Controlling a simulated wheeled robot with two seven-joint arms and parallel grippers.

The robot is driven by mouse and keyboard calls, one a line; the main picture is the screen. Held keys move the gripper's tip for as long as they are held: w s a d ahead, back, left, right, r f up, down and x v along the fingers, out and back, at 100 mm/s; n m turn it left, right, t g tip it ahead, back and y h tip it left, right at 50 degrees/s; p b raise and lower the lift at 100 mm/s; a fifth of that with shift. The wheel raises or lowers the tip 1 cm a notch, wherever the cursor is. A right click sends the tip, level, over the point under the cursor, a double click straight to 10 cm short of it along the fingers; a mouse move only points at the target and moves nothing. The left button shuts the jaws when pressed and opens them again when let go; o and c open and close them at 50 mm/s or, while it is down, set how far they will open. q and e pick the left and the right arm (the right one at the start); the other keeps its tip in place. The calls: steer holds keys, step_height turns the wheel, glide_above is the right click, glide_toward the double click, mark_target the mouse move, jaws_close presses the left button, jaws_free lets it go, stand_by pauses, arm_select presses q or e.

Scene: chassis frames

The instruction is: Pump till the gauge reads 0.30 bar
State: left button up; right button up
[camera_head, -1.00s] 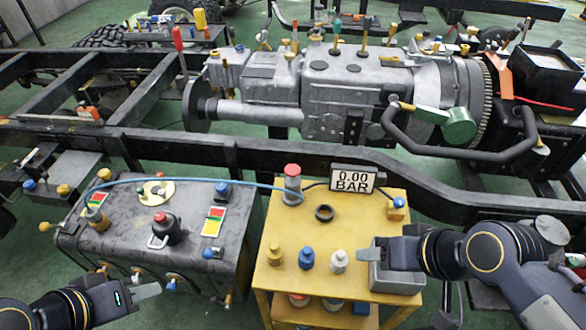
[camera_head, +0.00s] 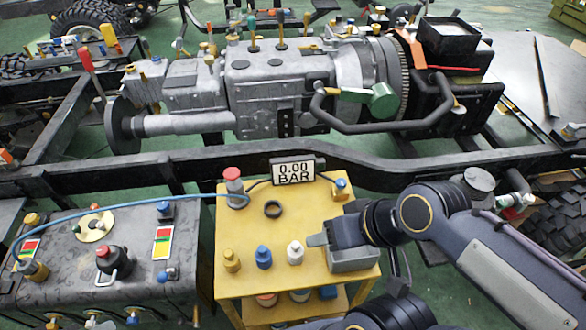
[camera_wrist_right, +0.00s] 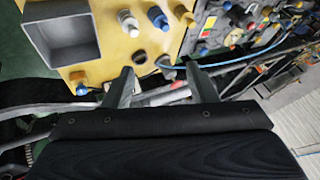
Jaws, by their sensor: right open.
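The gauge (camera_head: 294,171) is a small display at the back of the yellow cart and reads 0.00 BAR. Left of it stands the pump (camera_head: 235,188), an upright grey cylinder with a red top, joined to a blue hose. My right gripper (camera_head: 318,241) is open and empty above the cart's front right, apart from the pump. In the right wrist view its fingers (camera_wrist_right: 162,82) are spread, with the pump's red top (camera_wrist_right: 161,89) showing beyond, between them. My left gripper is not in view; a dark arm part shows at the bottom edge.
A grey open bin (camera_head: 354,261) sits on the yellow cart (camera_head: 258,288) below my right gripper. White, blue and brass bottles and a black ring (camera_head: 273,209) stand nearby. The dark tank (camera_head: 130,225) is at left. The chassis rail (camera_head: 400,178) runs behind.

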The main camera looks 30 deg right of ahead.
jaws_close()
stand_by(0.4)
stand_by(1.4)
